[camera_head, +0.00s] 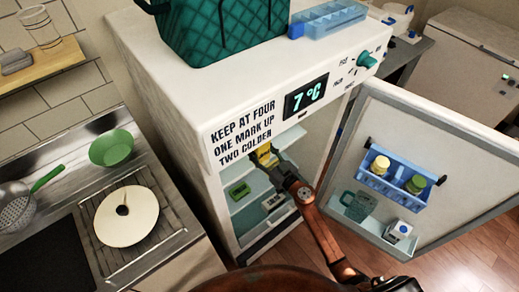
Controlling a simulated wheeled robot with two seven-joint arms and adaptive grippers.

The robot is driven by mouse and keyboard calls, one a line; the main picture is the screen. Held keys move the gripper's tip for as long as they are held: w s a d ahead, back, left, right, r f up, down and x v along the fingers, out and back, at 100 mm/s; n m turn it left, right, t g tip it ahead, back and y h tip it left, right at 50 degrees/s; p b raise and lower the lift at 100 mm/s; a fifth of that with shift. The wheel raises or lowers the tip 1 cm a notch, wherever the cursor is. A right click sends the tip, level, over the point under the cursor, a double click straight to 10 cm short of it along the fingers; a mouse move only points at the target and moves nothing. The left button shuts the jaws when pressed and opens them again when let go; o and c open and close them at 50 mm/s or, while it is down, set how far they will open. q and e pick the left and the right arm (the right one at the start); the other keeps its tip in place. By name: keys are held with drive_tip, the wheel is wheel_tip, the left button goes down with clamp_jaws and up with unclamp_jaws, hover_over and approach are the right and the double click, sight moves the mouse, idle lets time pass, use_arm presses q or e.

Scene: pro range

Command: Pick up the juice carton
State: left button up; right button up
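A yellow carton-like item (263,153), possibly the juice carton, is on the upper level inside the open fridge, under the front top edge. My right gripper (268,163) reaches into the fridge from the lower right, with its dark fingers at this yellow item. The fingers overlap it, and I cannot tell whether they are closed on it. A small white carton (398,231) with a blue top stands in the lower door shelf. My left gripper is not in view.
The fridge door (455,150) stands open to the right, with a blue rack (393,181) of jars and a green mug (357,204). A green item (239,191) lies on an inner shelf. A teal basket (215,30) sits on the fridge. A counter is left.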

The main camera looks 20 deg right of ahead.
drive_tip(key=c, duration=1.3)
drive_tip(key=shift+r, duration=0.15)
